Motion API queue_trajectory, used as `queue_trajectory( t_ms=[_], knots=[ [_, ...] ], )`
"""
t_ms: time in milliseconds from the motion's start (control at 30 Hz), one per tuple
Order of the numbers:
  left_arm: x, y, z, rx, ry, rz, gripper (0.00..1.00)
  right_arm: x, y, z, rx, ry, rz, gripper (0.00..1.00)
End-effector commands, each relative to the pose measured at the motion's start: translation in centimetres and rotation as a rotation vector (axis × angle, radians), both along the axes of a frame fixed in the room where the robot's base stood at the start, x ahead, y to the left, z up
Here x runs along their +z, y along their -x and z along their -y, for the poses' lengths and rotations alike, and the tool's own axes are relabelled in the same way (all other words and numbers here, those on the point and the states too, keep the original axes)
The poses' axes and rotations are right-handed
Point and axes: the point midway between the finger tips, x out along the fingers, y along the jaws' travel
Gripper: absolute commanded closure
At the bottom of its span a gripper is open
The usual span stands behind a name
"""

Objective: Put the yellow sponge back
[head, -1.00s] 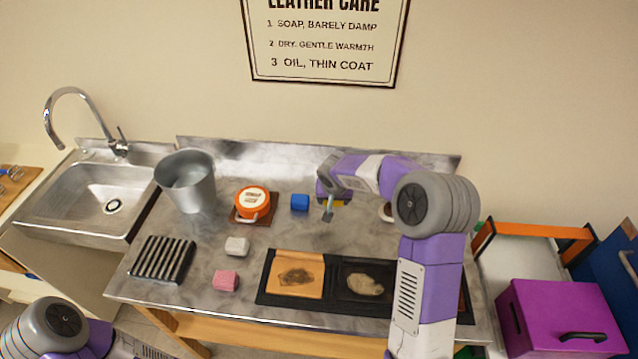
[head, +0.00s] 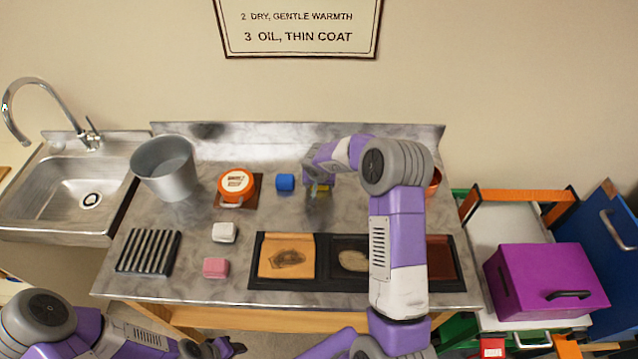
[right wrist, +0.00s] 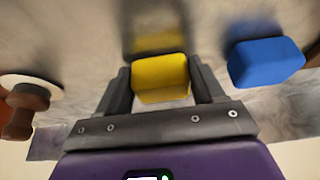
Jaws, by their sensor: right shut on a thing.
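The yellow sponge (right wrist: 160,78) sits between the two fingers of my right gripper (right wrist: 162,88) in the right wrist view, and the fingers are shut on it. In the head view the right gripper (head: 318,190) is low over the steel worktop, just right of the blue sponge (head: 285,182). I cannot tell whether the yellow sponge touches the worktop. The blue block also shows in the right wrist view (right wrist: 265,62), apart from the fingers. A white sponge (head: 225,232) and a pink sponge (head: 215,267) lie at left. My left gripper (head: 228,347) is at the bottom edge, its jaws unclear.
A black tray (head: 323,238) with leather pieces is at the front, partly behind my right arm. A purple box (head: 548,281) is at right.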

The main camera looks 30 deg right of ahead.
Motion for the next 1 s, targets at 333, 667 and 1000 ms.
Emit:
queue_trajectory(
  t_ms=[333, 667, 1000],
  knots=[
    [-0.5, 0.0, 0.0, 0.0, 0.0, 0.0, 0.57, -0.3, -0.1, 0.0, 0.0, 0.0, 0.002, 0.61],
    [-0.4, 0.0, 0.0, 0.0, 0.0, 0.0, 0.57, -0.2, 0.0, 0.0, 0.0, 0.0, 0.001, 0.07],
    [0.2, 0.0, 0.0, 0.0, 0.0, 0.001, 0.57, 1.1, 0.1, -0.2, 0.002, 0.001, 0.004, 0.07]
  ],
)
